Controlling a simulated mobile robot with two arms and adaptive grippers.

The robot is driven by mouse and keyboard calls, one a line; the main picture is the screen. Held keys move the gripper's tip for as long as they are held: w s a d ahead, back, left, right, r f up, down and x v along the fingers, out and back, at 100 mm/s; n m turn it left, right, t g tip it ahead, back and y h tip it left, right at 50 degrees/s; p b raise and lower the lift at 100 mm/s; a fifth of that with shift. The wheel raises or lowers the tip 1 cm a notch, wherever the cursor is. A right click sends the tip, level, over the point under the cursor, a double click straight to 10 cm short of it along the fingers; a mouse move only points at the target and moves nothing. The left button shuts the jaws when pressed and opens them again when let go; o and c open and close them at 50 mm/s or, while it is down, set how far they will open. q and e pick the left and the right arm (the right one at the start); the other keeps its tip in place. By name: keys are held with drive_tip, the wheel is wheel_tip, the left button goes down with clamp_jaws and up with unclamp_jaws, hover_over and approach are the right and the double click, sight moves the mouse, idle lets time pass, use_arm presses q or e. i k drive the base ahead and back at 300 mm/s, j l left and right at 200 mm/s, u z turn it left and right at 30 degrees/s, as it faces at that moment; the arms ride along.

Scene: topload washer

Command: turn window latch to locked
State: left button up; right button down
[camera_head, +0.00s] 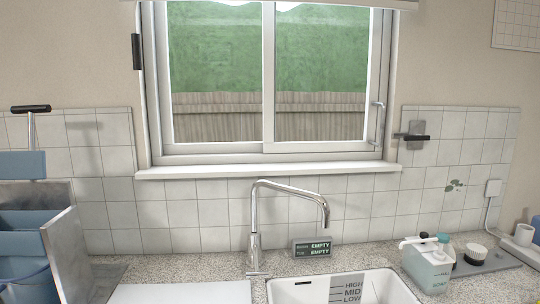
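The window (268,80) is a two-pane sliding window in a pale frame, and it looks closed. A grey plate with a black lever (414,137) is on the tiled wall just right of the window; the lever lies about horizontal. A silver bar handle (376,122) stands upright on the right side of the window frame. A dark upright handle (136,52) is at the left edge of the frame. I cannot tell for sure which of these is the window latch. Neither of my grippers is in view.
A white sill (268,170) juts out below the window. A tall tap (254,225) rises behind the white sink (385,285). A small display (311,248) and a white jug (430,264) stand on the counter. Blue bins (25,235) fill the left side.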

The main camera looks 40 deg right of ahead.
sight(417, 137)
drive_tip(key=z, duration=2)
drive_tip(key=i+l, duration=0.1)
drive_tip(key=l, duration=0.25)
drive_tip(key=i+l, duration=0.1)
drive_tip(key=l, duration=0.2)
drive_tip(key=i+l+z, duration=0.1)
drive_tip(key=l, duration=0.25)
